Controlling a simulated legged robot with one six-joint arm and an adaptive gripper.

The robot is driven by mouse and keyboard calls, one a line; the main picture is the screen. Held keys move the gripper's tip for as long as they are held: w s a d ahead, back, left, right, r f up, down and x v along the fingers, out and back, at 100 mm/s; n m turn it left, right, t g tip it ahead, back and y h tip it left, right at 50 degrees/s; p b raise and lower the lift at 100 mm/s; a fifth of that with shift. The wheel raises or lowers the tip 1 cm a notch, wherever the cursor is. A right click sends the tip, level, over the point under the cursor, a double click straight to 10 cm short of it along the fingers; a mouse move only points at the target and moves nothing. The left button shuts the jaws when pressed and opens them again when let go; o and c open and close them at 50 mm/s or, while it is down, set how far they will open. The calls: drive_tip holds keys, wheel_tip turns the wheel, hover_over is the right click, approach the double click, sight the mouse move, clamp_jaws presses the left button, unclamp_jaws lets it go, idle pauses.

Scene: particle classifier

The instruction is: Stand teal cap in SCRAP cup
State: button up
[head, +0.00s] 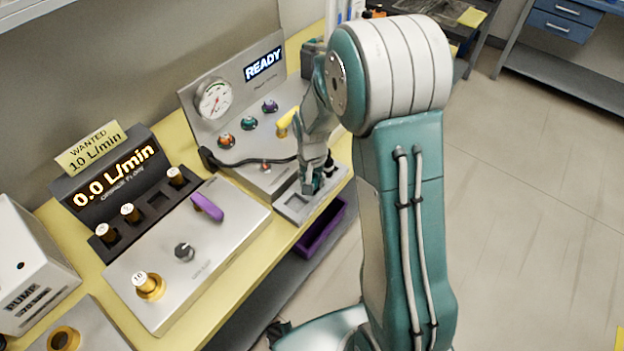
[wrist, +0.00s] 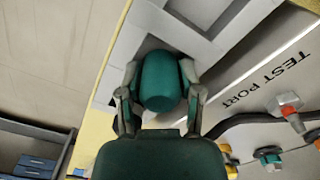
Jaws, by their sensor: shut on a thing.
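My gripper (head: 311,188) points down over a grey block with square recesses (head: 297,207) at the table's front edge. In the wrist view my gripper (wrist: 160,92) has its two fingers closed on the sides of a rounded teal cap (wrist: 160,80). The same grey block (wrist: 232,30) lies beyond the cap. I cannot tell whether the cap is above a recess or partly inside one. No cup labelled SCRAP can be read in either view. In the head view the cap cannot be made out at the fingertips.
A panel marked TEST PORT (wrist: 282,75) with a dark hose and coloured knobs stands beside the block. A purple bin (head: 321,228) hangs below the table edge. A metal plate with a purple lever (head: 207,207) lies left. The floor at right (head: 540,200) is clear.

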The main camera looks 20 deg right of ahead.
drive_tip(key=shift+f, duration=0.2)
drive_tip(key=shift+s+f, duration=0.3)
drive_tip(key=shift+f, duration=0.15)
drive_tip(key=shift+c, duration=0.4)
drive_tip(key=o, duration=1.1)
drive_tip(key=shift+o, duration=0.2)
drive_tip(key=shift+w+f, duration=0.1)
drive_tip(key=shift+f, duration=0.05)
drive_tip(key=shift+w, duration=0.1)
